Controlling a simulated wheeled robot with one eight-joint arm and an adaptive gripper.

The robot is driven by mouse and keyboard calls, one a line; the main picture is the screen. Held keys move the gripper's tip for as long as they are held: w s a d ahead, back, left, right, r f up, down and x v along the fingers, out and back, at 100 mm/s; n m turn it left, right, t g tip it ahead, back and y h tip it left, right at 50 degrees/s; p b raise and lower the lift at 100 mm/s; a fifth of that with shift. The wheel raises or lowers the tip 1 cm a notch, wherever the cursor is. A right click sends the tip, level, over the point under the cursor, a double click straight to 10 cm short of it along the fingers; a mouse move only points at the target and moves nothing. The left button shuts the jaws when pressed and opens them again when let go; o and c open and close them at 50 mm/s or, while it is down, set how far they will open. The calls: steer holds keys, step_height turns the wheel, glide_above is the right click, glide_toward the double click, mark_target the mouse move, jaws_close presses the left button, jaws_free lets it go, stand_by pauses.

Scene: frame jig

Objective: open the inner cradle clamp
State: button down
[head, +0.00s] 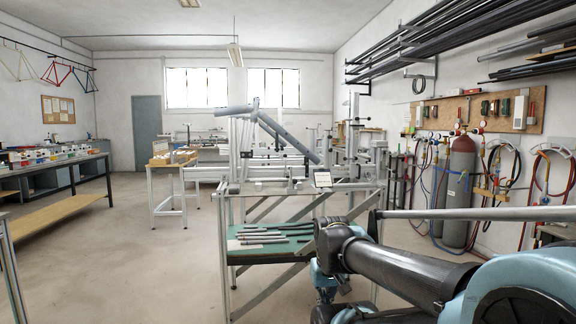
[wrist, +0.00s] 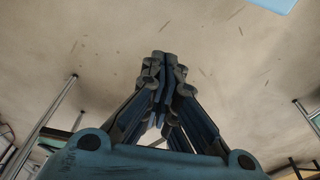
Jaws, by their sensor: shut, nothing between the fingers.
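The frame jig (head: 270,168) stands on a metal bench ahead of me in the head view, with upright posts, rails and a slanted grey tube (head: 288,138). Small fittings sit along it, but I cannot tell which is the inner cradle clamp at this size. My gripper (wrist: 163,62) is shut and empty in the wrist view, its fingers together over bare floor. It is well apart from the jig. My arm reaches in from the lower right of the head view, and I cannot make out the fingertips there.
Loose tubes (head: 262,237) lie on the bench's green lower shelf (head: 272,250). A small white card (head: 322,179) stands at the jig's front. Gas cylinders (head: 459,190) and hoses line the right wall. A workbench (head: 70,166) stands left. The floor (head: 150,250) left of the jig is clear.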

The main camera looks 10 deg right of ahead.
steer(key=shift+s, duration=0.45)
